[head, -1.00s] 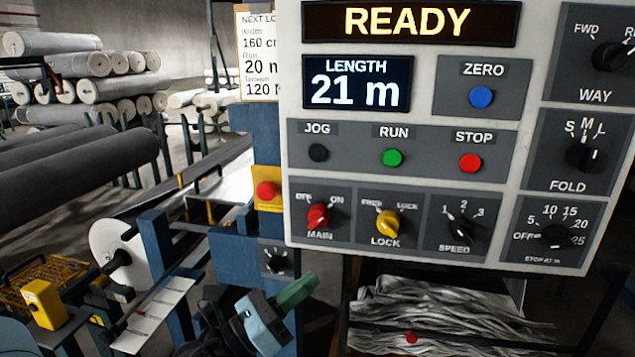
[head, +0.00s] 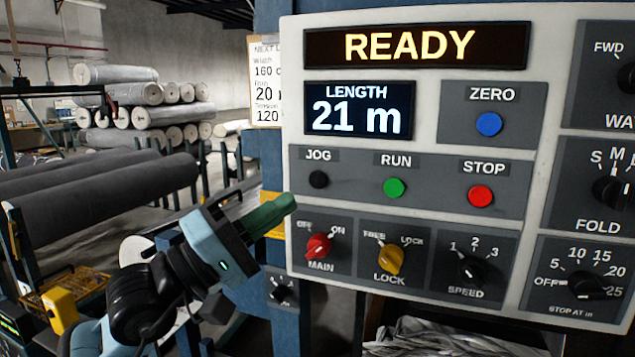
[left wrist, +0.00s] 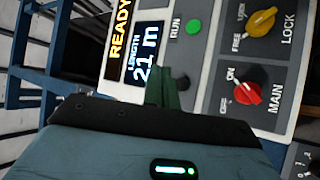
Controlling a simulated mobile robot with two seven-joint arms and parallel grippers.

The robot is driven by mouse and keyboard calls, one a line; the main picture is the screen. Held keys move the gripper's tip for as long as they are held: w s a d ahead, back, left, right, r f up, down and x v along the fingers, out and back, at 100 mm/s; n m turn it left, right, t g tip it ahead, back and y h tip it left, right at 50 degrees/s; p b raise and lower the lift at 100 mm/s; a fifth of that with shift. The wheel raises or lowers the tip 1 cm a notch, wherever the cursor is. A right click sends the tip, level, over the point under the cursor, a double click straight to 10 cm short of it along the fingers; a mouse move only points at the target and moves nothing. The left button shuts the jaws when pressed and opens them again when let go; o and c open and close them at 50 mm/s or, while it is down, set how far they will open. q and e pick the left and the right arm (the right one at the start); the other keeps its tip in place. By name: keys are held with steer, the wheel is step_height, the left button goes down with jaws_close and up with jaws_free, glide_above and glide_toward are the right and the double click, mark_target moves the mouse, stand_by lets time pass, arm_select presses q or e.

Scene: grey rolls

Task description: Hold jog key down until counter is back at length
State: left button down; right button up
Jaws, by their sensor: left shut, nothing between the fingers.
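The control panel (head: 435,130) fills the right of the head view. Its status display (head: 409,45) reads READY and the length counter (head: 360,110) reads 21 m. The black jog key (head: 319,180) is at the left of the row with the green run key (head: 394,188) and red stop key (head: 480,196). My left gripper (head: 288,203) is shut and empty, its green fingertips just below and left of the jog key, apart from it in the picture. In the left wrist view the shut fingers (left wrist: 162,88) point at the panel near the black key (left wrist: 183,82). My right gripper is not in view.
Below the keys are the red main switch (head: 319,246), yellow lock switch (head: 389,260) and black speed knob (head: 471,267). The blue zero key (head: 489,124) is above stop. Grey rolls (head: 110,205) lie on racks at the left. A paper card (head: 266,82) hangs beside the panel.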

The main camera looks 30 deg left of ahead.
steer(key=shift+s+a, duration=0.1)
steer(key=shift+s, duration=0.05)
arm_select(q)
glide_toward(318, 180)
steer(key=shift+w+d+r+b, duration=0.45)
steer(key=shift+w+d+r, duration=1.25)
steer(key=shift+w+d, duration=0.2)
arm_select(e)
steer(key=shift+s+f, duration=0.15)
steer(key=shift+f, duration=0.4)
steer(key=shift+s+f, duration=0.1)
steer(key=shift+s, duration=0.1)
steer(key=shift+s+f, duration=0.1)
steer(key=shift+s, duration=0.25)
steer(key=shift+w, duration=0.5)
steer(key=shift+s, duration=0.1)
